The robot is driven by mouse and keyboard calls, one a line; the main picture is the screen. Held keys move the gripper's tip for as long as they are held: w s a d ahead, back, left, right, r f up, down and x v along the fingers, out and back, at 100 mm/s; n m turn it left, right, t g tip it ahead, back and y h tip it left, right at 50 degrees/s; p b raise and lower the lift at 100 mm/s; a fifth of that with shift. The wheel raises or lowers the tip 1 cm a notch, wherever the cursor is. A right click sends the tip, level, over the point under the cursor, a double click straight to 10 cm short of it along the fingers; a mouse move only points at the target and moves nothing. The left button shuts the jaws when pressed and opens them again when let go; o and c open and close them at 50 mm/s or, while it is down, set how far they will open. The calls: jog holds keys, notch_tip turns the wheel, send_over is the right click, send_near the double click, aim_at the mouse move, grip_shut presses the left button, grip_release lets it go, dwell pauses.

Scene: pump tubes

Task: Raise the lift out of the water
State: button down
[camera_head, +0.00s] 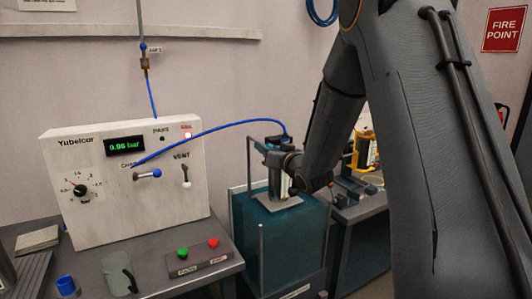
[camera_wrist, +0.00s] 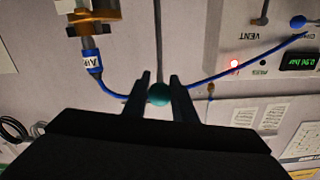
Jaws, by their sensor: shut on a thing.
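The teal water tank (camera_head: 262,262) stands beside the bench, in the middle of the head view. The lift's pale platform (camera_head: 270,203) shows at the top of the tank, with a cylindrical tube unit (camera_head: 274,184) upright on it. I cannot tell how the platform sits against the water surface. A grey lift rod (camera_head: 250,165) rises at the left. In the wrist view, my gripper (camera_wrist: 159,95) is shut on a round teal knob (camera_wrist: 159,94) at the end of a grey rod (camera_wrist: 159,45). My arm hides part of the lift in the head view.
A button box (camera_head: 198,257) sits on the bench. Another bench (camera_head: 358,208) with equipment stands right of the tank.

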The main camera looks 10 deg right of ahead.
jog(key=shift+w+r, duration=0.1)
jog(key=shift+r, duration=0.35)
jog(key=c, duration=1.5)
grip_release()
jog(key=shift+o, duration=0.2)
jog(key=shift+f, duration=0.15)
jog(key=b+v, duration=0.1)
jog(key=v, duration=0.7)
